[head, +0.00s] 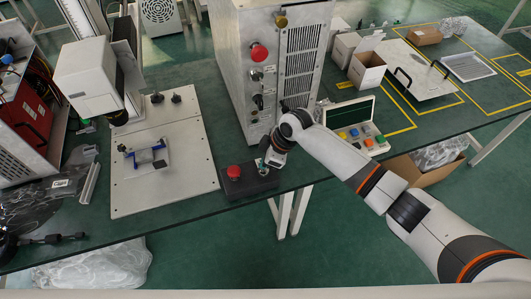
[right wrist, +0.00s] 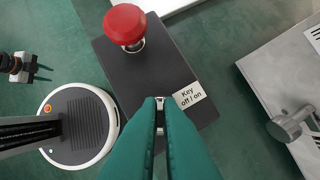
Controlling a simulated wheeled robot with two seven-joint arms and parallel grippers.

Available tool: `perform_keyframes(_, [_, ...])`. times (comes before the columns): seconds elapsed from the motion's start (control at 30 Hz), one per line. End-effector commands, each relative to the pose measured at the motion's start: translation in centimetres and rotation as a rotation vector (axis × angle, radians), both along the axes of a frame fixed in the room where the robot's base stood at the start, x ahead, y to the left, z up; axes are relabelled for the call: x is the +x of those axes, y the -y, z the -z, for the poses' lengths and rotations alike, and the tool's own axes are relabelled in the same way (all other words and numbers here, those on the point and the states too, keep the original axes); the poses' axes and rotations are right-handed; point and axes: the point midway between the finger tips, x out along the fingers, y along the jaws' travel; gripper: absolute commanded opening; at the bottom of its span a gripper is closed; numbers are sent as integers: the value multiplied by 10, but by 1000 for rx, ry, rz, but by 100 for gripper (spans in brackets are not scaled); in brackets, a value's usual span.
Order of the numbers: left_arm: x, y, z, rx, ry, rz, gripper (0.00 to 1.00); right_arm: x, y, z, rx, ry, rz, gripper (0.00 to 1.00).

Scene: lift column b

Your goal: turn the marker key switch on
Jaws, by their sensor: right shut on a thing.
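A small black control box (head: 252,187) lies at the front edge of the green bench, beside the white plate. Its red mushroom button (head: 234,172) also shows in the right wrist view (right wrist: 125,24). In that view a white label (right wrist: 189,95) reading "Key off / on" sits on the black box (right wrist: 150,70), to the right of the fingertips. My right gripper (head: 271,164) is at the right end of the box. Its teal fingers (right wrist: 160,102) are shut on the silver key, which they mostly hide; I cannot tell its angle. My left gripper is not in view.
A tall grey cabinet (head: 238,75) with a red button and knobs stands just behind the box. The white plate (head: 190,175) under the marking head (head: 88,75) is to the left. A case with coloured buttons (head: 350,128) lies behind my right arm.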

Motion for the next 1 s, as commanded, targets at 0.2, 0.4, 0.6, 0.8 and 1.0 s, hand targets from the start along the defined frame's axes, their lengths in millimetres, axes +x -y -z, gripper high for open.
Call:
perform_keyframes(0.2, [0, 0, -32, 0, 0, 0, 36, -2, -1, -6, 1, -2, 199, 0])
perform_keyframes(0.4, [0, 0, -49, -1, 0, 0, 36, -2, -2, -5, 1, -1, 355, 0])
perform_keyframes(0.6, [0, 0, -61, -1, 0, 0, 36, -2, -2, -3, 1, 0, 466, 0])
perform_keyframes(0.8, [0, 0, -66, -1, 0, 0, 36, -2, -2, -2, 1, 1, 529, 0])
perform_keyframes(1.0, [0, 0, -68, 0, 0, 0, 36, -2, -1, -1, -1, 1, 551, 0])
